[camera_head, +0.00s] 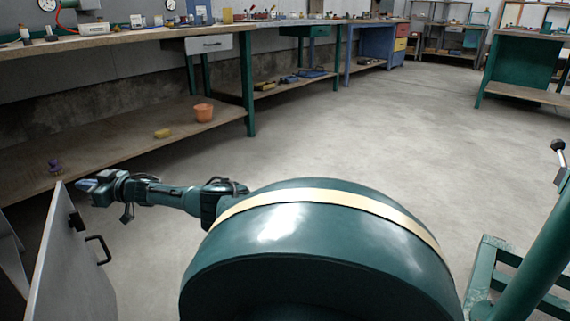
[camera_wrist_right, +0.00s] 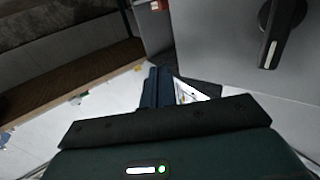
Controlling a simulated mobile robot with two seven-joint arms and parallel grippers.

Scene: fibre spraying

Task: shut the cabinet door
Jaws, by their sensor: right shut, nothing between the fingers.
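The grey cabinet door (camera_head: 70,270) stands at the lower left of the head view, seen steeply from above. It carries a black handle (camera_head: 98,249). Another grey panel (camera_head: 12,262) shows to its left, with a gap between them, so the door looks open. Most of the cabinet is outside the frame. My right gripper (camera_head: 88,185) is shut and empty by the door's upper far corner; I cannot tell whether it touches. In the wrist view its fingers (camera_wrist_right: 158,86) are together, with a grey surface (camera_wrist_right: 220,60) bearing a dark fitting (camera_wrist_right: 283,32) beyond. My left gripper is out of view.
A long workbench (camera_head: 130,38) with a lower shelf (camera_head: 110,150) runs along the wall; an orange pot (camera_head: 203,113) and a yellow item (camera_head: 162,133) sit on that shelf. A green frame (camera_head: 495,270) stands at right. The middle floor is clear.

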